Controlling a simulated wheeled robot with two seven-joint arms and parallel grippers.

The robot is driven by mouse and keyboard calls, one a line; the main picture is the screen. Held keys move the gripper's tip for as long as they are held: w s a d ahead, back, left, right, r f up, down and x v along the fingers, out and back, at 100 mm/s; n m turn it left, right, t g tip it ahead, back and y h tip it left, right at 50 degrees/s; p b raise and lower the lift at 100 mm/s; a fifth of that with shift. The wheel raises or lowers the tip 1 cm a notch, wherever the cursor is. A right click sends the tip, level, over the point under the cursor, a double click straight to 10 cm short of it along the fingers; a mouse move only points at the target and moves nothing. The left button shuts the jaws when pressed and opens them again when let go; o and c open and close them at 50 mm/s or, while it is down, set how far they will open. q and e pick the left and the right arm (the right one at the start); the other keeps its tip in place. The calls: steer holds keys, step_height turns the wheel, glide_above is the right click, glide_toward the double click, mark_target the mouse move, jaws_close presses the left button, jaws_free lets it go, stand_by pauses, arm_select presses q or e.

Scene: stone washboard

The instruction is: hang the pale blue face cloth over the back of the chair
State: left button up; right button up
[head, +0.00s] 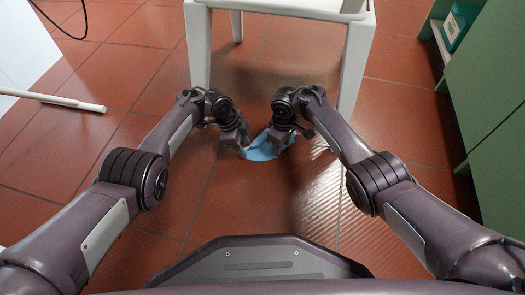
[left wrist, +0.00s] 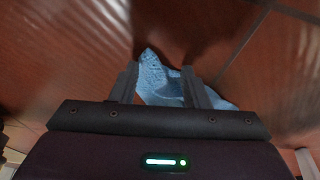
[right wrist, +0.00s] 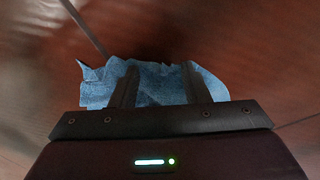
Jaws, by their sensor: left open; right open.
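The pale blue face cloth (head: 262,150) lies crumpled on the red tiled floor, low between my two grippers. My left gripper (head: 243,150) is open at the cloth's left end; in the left wrist view the cloth (left wrist: 152,72) shows between and beyond its fingers. My right gripper (head: 285,142) is open over the cloth's right part; in the right wrist view the cloth (right wrist: 160,80) spreads between and to both sides of its fingers. I cannot tell whether the fingers touch it. The white chair (head: 275,5) stands just beyond; its legs and seat edge show, and its back is out of view.
A white pole (head: 60,101) lies on the floor at the left. A green cabinet (head: 490,90) with a shelf holding a green box (head: 456,28) stands at the right. A dark cable (head: 78,20) hangs at the upper left. The floor between the chair legs is clear.

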arm_select(q)
steer(key=shift+c, duration=0.5)
arm_select(e)
steer(key=shift+s+f, duration=0.1)
steer(key=shift+c, duration=0.5)
arm_select(q)
jaws_close()
arm_select(e)
jaws_close()
arm_select(q)
steer(key=shift+r, duration=0.15)
